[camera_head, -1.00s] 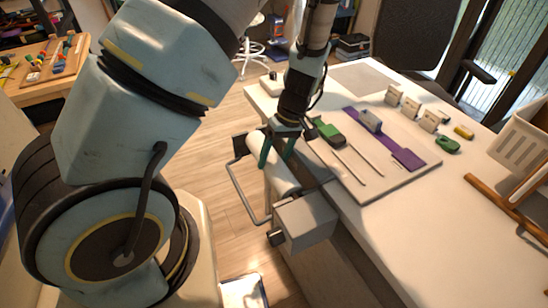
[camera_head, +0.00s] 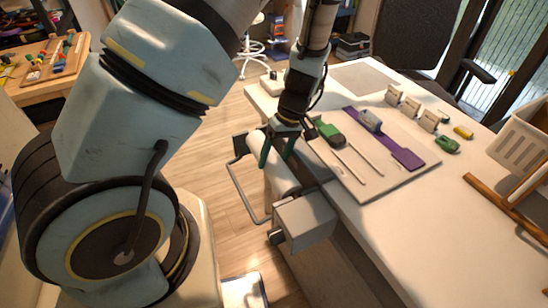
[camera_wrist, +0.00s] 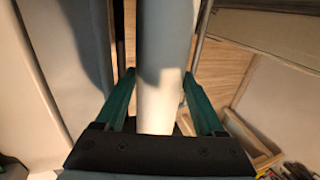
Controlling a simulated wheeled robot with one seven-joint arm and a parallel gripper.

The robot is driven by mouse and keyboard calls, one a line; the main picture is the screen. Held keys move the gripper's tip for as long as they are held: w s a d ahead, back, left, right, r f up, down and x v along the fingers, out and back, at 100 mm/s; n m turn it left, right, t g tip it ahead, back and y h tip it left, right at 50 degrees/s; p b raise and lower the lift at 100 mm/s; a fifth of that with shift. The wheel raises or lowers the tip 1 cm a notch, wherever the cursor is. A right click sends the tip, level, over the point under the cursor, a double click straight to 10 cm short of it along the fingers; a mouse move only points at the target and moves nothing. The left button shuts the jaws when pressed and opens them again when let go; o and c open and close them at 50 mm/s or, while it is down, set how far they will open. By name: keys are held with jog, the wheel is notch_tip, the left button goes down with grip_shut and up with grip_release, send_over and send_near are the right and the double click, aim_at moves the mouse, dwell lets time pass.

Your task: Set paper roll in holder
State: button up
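The white paper roll (camera_head: 283,179) lies in line with the holder, a grey wire frame (camera_head: 238,187) with a grey box (camera_head: 305,220), at the table's left edge. My gripper (camera_head: 276,160) reaches down over the roll, one green finger on each side. In the wrist view the roll (camera_wrist: 163,60) runs between the fingertips of my gripper (camera_wrist: 159,78), which look close against its sides. The gripper appears shut on it. The roll's near end is partly hidden by the box, and its seating in the holder is unclear.
The white table (camera_head: 400,230) carries a light board (camera_head: 385,190) with a purple strip (camera_head: 405,157) and a green piece (camera_head: 328,131). Small light blocks (camera_head: 410,106) and a white basket (camera_head: 520,140) stand farther right. Open floor lies left of the holder.

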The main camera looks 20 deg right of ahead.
jog(key=shift+o, duration=1.2)
jog(key=shift+w+d+r, duration=0.15)
jog(key=shift+d+r, duration=0.05)
jog(key=shift+d, duration=0.3)
jog(key=s+a+b+v, duration=0.1)
jog(key=v, duration=0.9)
jog(key=w+a+r+m+t+h, duration=0.1)
jog(key=a+r, duration=0.3)
jog(key=a, duration=0.8)
jog(key=w+a+r+m+t+h, duration=0.1)
jog(key=a+r, duration=0.3)
jog(key=a, duration=0.8)
jog(key=shift+a+r+m+h, duration=0.15)
jog(key=shift+a+m+h, duration=0.1)
jog(key=shift+m+h, duration=0.55)
